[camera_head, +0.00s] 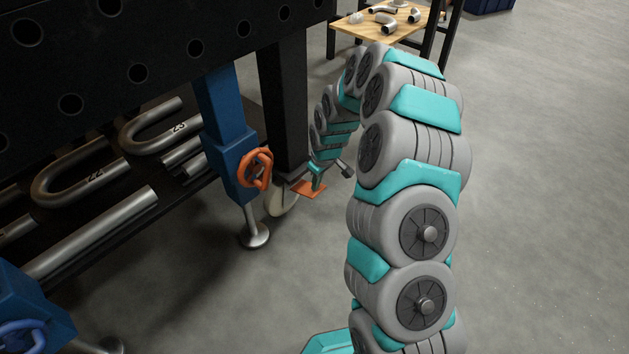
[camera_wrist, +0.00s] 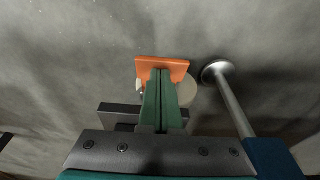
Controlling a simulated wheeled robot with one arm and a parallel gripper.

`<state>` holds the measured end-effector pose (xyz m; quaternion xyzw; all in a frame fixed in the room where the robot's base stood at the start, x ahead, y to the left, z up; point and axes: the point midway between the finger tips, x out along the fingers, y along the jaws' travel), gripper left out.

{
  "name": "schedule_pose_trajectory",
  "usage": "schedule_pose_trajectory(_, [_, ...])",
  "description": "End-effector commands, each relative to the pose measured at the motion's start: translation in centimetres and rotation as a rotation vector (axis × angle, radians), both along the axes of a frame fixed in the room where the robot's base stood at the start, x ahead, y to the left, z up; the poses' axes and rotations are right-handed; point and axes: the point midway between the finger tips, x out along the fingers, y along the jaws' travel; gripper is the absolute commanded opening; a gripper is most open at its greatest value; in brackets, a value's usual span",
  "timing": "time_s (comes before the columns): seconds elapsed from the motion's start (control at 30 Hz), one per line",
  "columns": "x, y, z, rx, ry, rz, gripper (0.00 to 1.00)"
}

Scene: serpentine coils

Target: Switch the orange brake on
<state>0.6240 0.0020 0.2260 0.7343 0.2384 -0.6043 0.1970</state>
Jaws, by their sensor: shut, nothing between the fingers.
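The orange brake (camera_head: 306,189) is a small flat pedal low by the table's dark leg, at a pale caster wheel (camera_head: 282,204). In the wrist view the brake (camera_wrist: 174,66) shows as an orange plate in front of my fingertips, with the wheel (camera_wrist: 188,93) partly behind my fingers. My gripper (camera_head: 317,184) is shut and empty, with its green fingers reaching down to the pedal. In the wrist view the fingertips (camera_wrist: 160,72) overlap the pedal's near part. I cannot tell if they touch it. The fingers hide part of the pedal.
A blue leg (camera_head: 225,130) with an orange ring (camera_head: 256,168) and a round metal foot (camera_head: 254,236) stands close left. The foot also shows in the wrist view (camera_wrist: 218,70). Bent pipes (camera_head: 90,185) lie on the low shelf. Open floor (camera_head: 550,200) lies right.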

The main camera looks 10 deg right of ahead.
Motion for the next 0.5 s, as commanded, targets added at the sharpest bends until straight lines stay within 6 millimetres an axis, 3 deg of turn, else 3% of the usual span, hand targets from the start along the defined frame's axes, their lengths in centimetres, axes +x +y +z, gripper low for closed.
schedule_pose_trajectory(0.27, [-1.2,-0.7,-1.9,0.090,-0.118,-0.002,0.00])
schedule_pose_trajectory(0.5, [-2.0,-1.2,-4.1,0.090,-0.117,0.000,0.00])
